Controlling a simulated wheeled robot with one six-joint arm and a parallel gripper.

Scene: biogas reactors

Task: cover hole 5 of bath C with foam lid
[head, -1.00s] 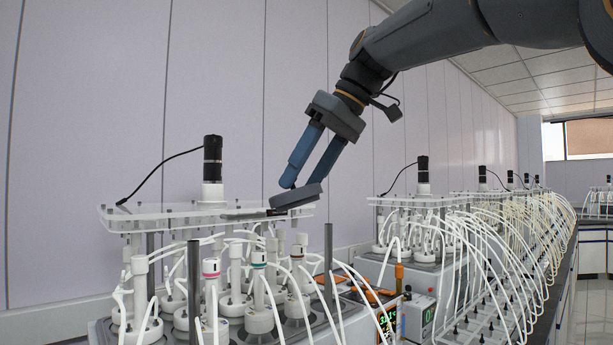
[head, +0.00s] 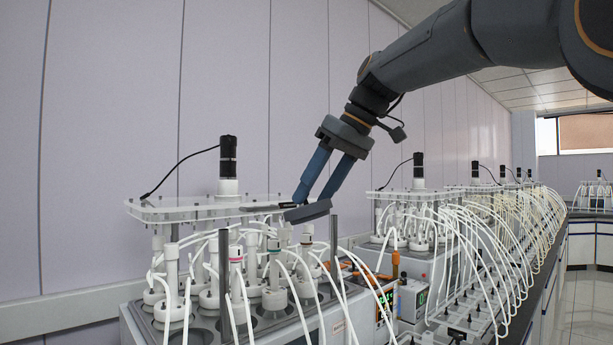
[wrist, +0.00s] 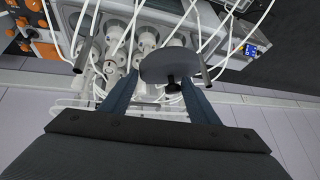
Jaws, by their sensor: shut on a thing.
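My gripper (head: 316,200) is shut on a dark grey foam lid (head: 307,212), held slightly tilted beside the clear top plate of the nearest bath. In the wrist view the round foam lid (wrist: 169,66) sits in front of the fingers of my gripper (wrist: 160,90), with a dark knob between them. The nearest bath (head: 190,334) has several white-capped bottles in its holes and some open holes at its front. I cannot read any bath letter or hole number, and the lid hides part of the bath in the wrist view.
A clear plate (head: 170,211) with a black motor (head: 228,157) stands over the nearest bath. Upright metal rods (head: 224,285) and looping white tubes surround the bottles. A second bath (head: 415,259) and a long row of tubes lie to the right. The wall is close behind.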

